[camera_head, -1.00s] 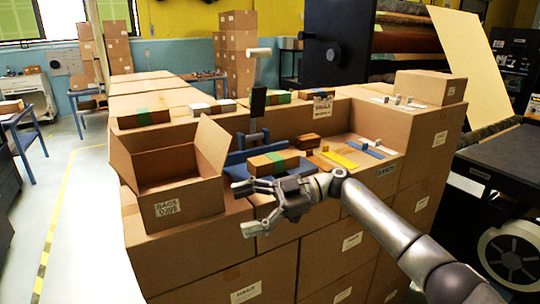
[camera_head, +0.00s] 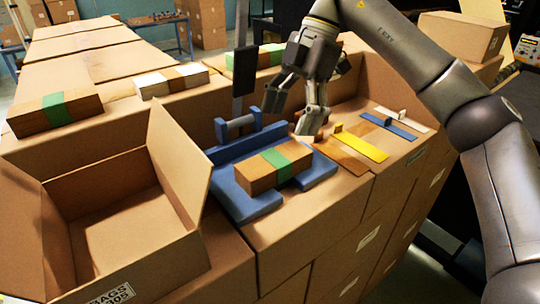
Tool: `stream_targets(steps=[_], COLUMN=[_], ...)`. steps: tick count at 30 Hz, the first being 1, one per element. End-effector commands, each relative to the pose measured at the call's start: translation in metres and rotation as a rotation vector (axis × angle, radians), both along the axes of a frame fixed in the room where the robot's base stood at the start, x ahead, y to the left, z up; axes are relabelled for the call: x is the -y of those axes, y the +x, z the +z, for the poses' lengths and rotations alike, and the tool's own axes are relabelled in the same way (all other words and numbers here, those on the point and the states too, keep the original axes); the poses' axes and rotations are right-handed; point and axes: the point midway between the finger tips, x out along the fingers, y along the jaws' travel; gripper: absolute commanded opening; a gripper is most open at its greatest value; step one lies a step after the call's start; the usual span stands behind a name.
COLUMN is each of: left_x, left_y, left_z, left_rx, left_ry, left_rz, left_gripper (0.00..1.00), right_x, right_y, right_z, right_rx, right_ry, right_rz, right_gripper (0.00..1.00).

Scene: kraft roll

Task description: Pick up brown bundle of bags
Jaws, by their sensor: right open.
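A brown bundle of bags with a green band (camera_head: 253,179) lies on a blue fixture (camera_head: 236,204) on the cardboard boxes, near the middle of the head view. Another brown bundle with a green band (camera_head: 58,113) lies on boxes at the left. My right gripper (camera_head: 293,112) is open and points down, above and behind the bundle on the fixture, apart from it. It hides part of the surface behind the fixture. My left gripper is not in view.
An open, empty cardboard box (camera_head: 108,213) stands left of the fixture. A white bundle with a brown band (camera_head: 172,81) lies behind it. A dark upright post (camera_head: 244,70) rises behind the fixture. Flat yellow (camera_head: 361,147) and blue (camera_head: 388,124) pieces lie at the right.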

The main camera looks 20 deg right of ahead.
Motion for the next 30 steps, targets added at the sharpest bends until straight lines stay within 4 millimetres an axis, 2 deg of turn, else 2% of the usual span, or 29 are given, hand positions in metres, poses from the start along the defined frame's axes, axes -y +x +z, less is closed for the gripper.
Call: stream_targets(steps=[3,8,14,18,21,30], left_x=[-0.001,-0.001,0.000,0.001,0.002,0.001], left_y=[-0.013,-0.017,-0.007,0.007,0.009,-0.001], left_z=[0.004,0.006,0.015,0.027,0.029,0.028], left_rx=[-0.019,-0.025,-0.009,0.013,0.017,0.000], left_ry=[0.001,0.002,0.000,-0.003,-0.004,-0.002], left_rz=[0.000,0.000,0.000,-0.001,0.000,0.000], left_gripper=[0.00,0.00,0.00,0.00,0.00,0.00], right_x=[-0.007,-0.014,-0.020,-0.029,-0.033,-0.036], right_y=[-0.003,-0.006,-0.010,-0.016,-0.017,-0.017], right_z=[-0.018,-0.034,-0.047,-0.065,-0.078,-0.084], right_rx=[-0.004,-0.002,-0.002,-0.005,-0.003,0.000], right_ry=[0.001,0.003,0.003,0.003,0.004,0.005], right_rz=[0.002,0.003,0.003,0.004,0.003,0.001], right_gripper=[0.79,0.79,0.79,0.79,0.79,0.79])
